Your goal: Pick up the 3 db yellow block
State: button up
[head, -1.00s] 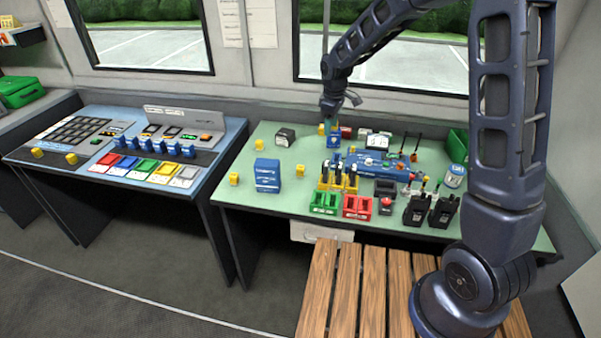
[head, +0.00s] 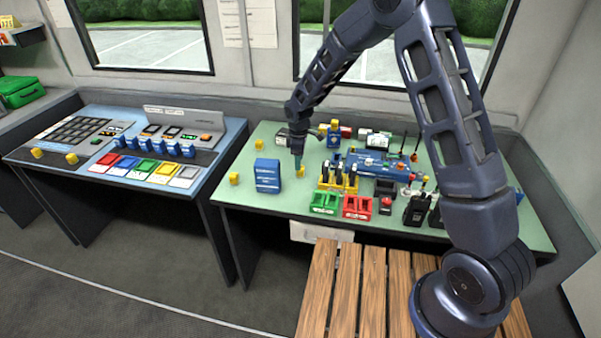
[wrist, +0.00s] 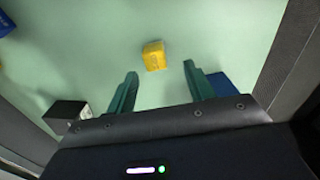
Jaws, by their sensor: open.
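A small yellow block (head: 300,172) stands on the green table, right of the blue box. My gripper (head: 298,164) is just above it, pointing down, and partly hides it. In the wrist view, the yellow block (wrist: 154,56) lies just beyond my two open teal fingers (wrist: 160,72), roughly centred between their tips, with nothing held. Faint marks on its face are too small to read. Other similar yellow blocks stand at the table's left edge (head: 234,178) and behind the blue box (head: 259,144). I cannot read which one is marked 3 dB.
A blue box (head: 267,176) stands close left of my gripper. A dark box (head: 282,138) is behind it. Yellow holders (head: 338,181), a green tray (head: 325,203), a red tray (head: 357,207) and radios (head: 416,210) crowd the right. The green surface around the block is clear.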

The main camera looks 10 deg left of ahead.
jog(key=shift+w+d+f, duration=0.15)
jog(key=shift+w+f, duration=0.05)
jog(key=shift+f, duration=1.3)
jog(key=shift+w+d+f, duration=0.1)
jog(key=shift+w+f, duration=0.05)
jog(key=shift+f, duration=1.35)
jog(key=c, duration=1.1)
